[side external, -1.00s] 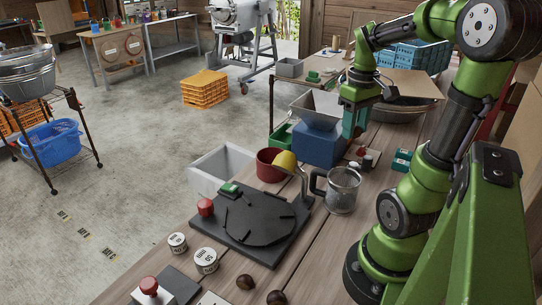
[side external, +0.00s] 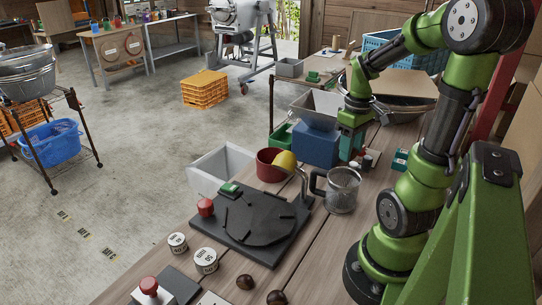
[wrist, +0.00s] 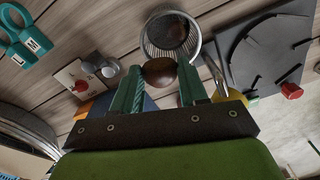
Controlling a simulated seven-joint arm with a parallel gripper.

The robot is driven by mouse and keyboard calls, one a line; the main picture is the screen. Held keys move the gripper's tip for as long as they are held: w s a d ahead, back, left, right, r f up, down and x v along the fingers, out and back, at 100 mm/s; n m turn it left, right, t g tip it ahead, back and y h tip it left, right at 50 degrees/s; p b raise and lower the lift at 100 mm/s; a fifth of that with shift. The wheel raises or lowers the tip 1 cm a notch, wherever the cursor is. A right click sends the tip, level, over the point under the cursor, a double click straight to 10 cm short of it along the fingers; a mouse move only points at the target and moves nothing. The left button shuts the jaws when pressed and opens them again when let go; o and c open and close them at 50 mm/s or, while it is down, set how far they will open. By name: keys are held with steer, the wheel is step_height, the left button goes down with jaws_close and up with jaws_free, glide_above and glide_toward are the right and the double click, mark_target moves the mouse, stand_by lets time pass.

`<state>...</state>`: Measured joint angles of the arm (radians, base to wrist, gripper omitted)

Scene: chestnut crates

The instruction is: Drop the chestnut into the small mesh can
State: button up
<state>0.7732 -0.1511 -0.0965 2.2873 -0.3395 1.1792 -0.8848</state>
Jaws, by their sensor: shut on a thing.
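My gripper (wrist: 160,84) is shut on a brown chestnut (wrist: 160,72), which sits between the teal fingertips in the wrist view. The small mesh can (wrist: 147,48) is just beyond the held chestnut in that view, with its round mouth showing and something dark inside. In the side view the mesh can (side external: 343,192) stands upright on the bench, its handle toward the left. My gripper (side external: 348,153) is behind and above it there, and the held chestnut cannot be made out.
A black plate with a disc (side external: 255,222) is left of the can. A red mug (side external: 268,172), a yellow object (side external: 285,160) and a blue box (side external: 318,150) stand close by. Two loose chestnuts (side external: 245,282) lie at the bench front. A red-knobbed panel (wrist: 68,79) is beside my gripper.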

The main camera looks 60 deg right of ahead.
steer(key=o, duration=1.1)
step_height(320, 180, up, 17)
steer(key=shift+f, duration=0.1)
steer(key=shift+d, duration=0.1)
